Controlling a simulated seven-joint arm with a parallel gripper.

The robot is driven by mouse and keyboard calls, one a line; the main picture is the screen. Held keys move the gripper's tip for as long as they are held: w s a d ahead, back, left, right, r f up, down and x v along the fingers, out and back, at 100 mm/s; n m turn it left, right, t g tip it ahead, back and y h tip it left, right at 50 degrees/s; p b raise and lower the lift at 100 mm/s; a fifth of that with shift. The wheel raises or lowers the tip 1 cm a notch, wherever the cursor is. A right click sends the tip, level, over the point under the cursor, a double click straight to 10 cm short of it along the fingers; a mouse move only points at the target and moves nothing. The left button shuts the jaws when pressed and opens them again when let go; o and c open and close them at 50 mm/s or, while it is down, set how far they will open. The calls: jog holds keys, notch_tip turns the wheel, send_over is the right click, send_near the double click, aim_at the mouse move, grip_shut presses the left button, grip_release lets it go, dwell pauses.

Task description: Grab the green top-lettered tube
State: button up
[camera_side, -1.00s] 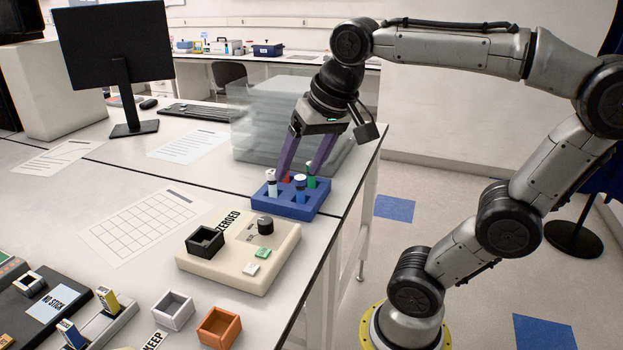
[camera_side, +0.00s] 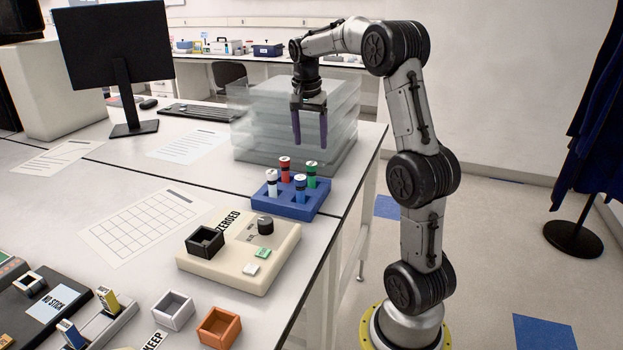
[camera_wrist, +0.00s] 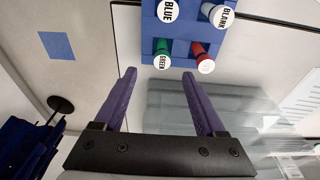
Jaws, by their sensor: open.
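The green tube (camera_side: 312,174) stands at the back right of the blue rack (camera_side: 290,211). In the wrist view the green tube (camera_wrist: 162,55) has a white top lettered GREEN, and it sits just beyond the fingertips, between their lines. A red tube (camera_side: 285,169), a blue tube (camera_side: 301,190) and a white tube (camera_side: 271,184) stand in the same rack. In the wrist view the white tube's top (camera_wrist: 220,15) reads BLANK and the blue one's top (camera_wrist: 168,10) reads BLUE. My gripper (camera_side: 309,143) is open and empty, above and behind the rack, with purple fingers pointing down.
Clear stacked panels (camera_side: 290,115) stand close behind the rack and my gripper. A beige instrument (camera_side: 240,250) marked ZEROED lies in front of the rack. Grey (camera_side: 173,312) and orange (camera_side: 219,327) open boxes stand nearer. The table's right edge is close to the rack.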

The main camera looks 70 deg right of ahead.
aim_at(311, 164)
jog(key=f, duration=0.4)
jog(key=shift+d+f, duration=0.3)
jog(key=shift+f, duration=0.1)
jog(key=shift+w+d+f, duration=0.1)
jog(key=shift+d+f, duration=0.15)
jog(key=shift+f, duration=0.6)
jog(key=shift+w+d+f, duration=0.1)
jog(key=shift+d+f, duration=0.1)
jog(key=shift+f, duration=0.7)
jog(key=shift+d+f, duration=0.25)
jog(key=shift+f, duration=0.6)
grip_shut()
